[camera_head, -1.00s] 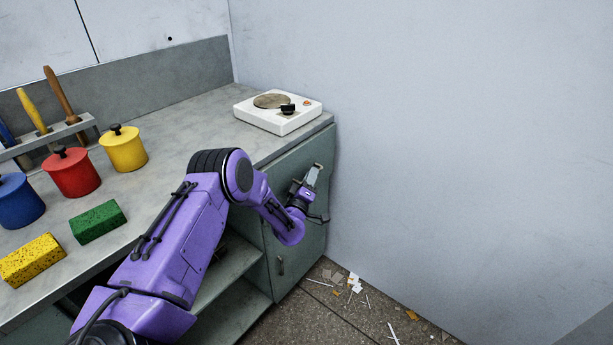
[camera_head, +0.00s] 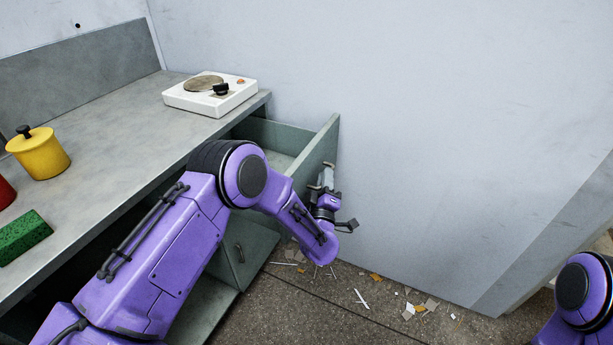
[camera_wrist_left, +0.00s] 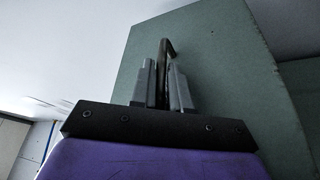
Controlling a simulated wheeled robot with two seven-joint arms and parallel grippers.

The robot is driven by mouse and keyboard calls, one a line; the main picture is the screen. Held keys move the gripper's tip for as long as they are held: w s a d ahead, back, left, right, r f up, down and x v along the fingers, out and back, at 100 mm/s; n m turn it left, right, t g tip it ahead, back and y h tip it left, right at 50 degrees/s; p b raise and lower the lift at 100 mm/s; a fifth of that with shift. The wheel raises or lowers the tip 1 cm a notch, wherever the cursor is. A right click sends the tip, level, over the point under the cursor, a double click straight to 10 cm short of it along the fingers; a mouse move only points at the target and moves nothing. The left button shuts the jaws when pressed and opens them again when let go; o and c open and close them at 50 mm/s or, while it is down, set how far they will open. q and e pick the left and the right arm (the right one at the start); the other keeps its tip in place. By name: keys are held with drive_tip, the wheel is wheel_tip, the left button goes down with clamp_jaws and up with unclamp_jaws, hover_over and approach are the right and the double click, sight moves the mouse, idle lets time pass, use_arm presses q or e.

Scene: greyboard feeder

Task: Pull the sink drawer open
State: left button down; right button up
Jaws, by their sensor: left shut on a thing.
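The grey-green drawer (camera_head: 318,148) under the right end of the counter stands pulled out, and its inside shows behind the raised front panel. My left gripper (camera_head: 326,178) is at the outer face of that panel. In the left wrist view, my left gripper (camera_wrist_left: 162,88) is shut on the dark drawer handle (camera_wrist_left: 168,47), whose bent end sticks out beyond the fingers. The green drawer front (camera_wrist_left: 215,60) fills the middle of that view. My left forearm hides part of the drawer's near side. My right gripper is not in view; only part of my right arm shows at lower right.
A white hot plate (camera_head: 210,94) stands on the counter (camera_head: 120,130) above the drawer. A yellow pot (camera_head: 40,155) and a green sponge (camera_head: 22,236) are at left. A cupboard door (camera_head: 247,250) is below. Litter lies on the floor (camera_head: 350,310); a wall stands close behind.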

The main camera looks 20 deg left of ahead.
use_arm(q)
drive_tip(key=shift+s+d+f, duration=0.1)
drive_tip(key=shift+d, duration=1)
drive_tip(key=c, duration=1.5)
unclamp_jaws()
drive_tip(key=shift+o, duration=0.2)
drive_tip(key=v, duration=1)
drive_tip(key=shift+s+b, duration=0.3)
drive_tip(key=shift+b, duration=0.05)
